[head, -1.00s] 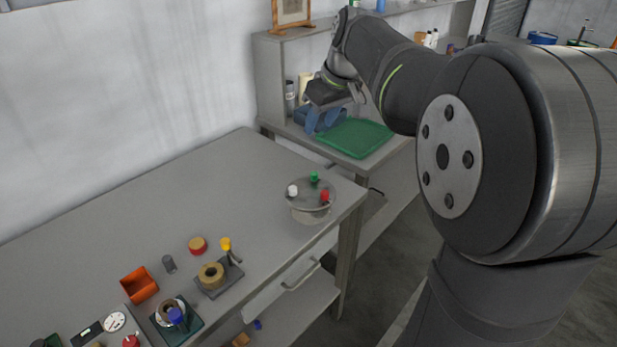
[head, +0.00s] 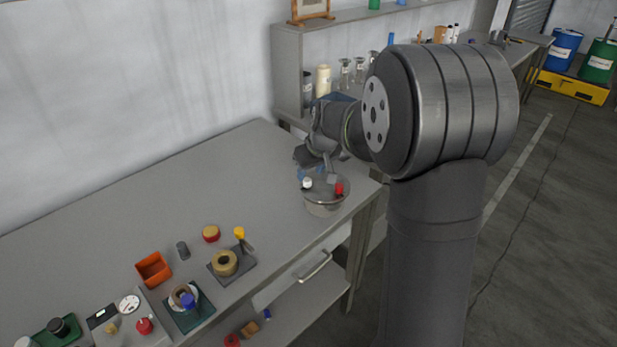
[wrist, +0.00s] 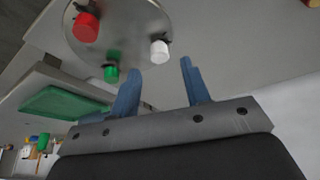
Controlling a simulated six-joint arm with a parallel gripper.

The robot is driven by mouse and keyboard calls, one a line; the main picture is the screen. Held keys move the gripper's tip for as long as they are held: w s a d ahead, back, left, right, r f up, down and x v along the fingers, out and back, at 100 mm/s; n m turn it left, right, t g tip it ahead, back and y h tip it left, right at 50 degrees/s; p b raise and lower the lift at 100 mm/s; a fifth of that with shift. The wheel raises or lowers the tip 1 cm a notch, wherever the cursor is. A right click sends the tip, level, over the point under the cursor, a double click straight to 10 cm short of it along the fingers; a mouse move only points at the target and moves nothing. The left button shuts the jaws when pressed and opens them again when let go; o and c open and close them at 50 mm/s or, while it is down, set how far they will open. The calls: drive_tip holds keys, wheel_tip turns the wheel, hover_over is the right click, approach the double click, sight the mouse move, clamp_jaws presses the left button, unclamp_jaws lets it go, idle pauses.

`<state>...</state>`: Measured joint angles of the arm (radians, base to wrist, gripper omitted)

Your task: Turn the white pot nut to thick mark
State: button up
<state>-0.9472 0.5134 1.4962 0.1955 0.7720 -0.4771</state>
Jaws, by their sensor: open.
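The round metal pot (head: 324,206) stands at the right end of the workbench, its lid carrying coloured nuts. The white nut (head: 307,183) is on the lid's left side in the head view. The wrist view shows the white nut (wrist: 159,52) just beyond the tips and between the lines of my blue fingers. My gripper (wrist: 160,67) is open and empty, close to the pot. The red nut (head: 339,188) and green nut (wrist: 111,74) are on the same lid. The green nut is hidden in the head view. I cannot make out a thick mark.
The grey workbench (head: 120,215) is clear left of the pot. An orange bin (head: 153,268), a tape roll on a stand (head: 225,262) and other small items lie nearer the front. A shelf unit stands behind; a green tray (wrist: 62,103) shows in the wrist view.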

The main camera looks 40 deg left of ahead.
sight(307, 180)
drive_tip(key=shift+x, duration=1.95)
clamp_jaws()
drive_tip(key=shift+m, duration=0.4)
drive_tip(key=m+t, duration=0.1)
drive_tip(key=m, duration=0.1)
drive_tip(key=m+t+h, duration=0.1)
drive_tip(key=m, duration=0.2)
drive_tip(key=shift+s, duration=0.2)
drive_tip(key=m+h, duration=0.1)
drive_tip(key=m, duration=0.2)
drive_tip(key=m+t+h, duration=0.1)
drive_tip(key=m, duration=0.1)
drive_tip(key=shift+a+m, duration=0.15)
drive_tip(key=shift+m, duration=0.25)
